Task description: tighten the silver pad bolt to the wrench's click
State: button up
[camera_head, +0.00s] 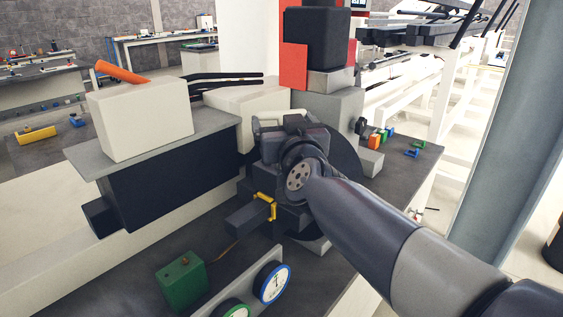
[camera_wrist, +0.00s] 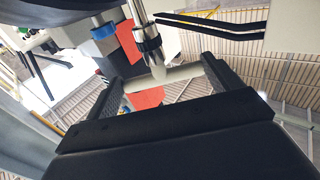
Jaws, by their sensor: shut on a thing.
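My gripper (camera_wrist: 163,74) is shut on a pale round bar (camera_wrist: 182,73) that lies crosswise between its two dark fingers in the wrist view. I cannot tell whether this bar is part of the wrench. A silver rod (camera_wrist: 147,33) with a black ribbed collar stands just beyond the bar, its rounded end overlapping it; I cannot tell whether they touch. I cannot make out the silver pad bolt with certainty in either view.
A white block (camera_head: 140,120) with an orange tube (camera_head: 121,72) stands on a grey shelf at left. A green box (camera_head: 181,282) and round dials (camera_head: 272,282) are in front. A red plate (camera_head: 294,66) rises behind my wrist. Small coloured blocks (camera_head: 376,140) lie on the bench at right.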

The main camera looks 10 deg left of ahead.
jog(key=shift+r, duration=0.1)
notch_tip(320, 180, up, 5)
jog(key=p, duration=0.5)
dwell(0.6)
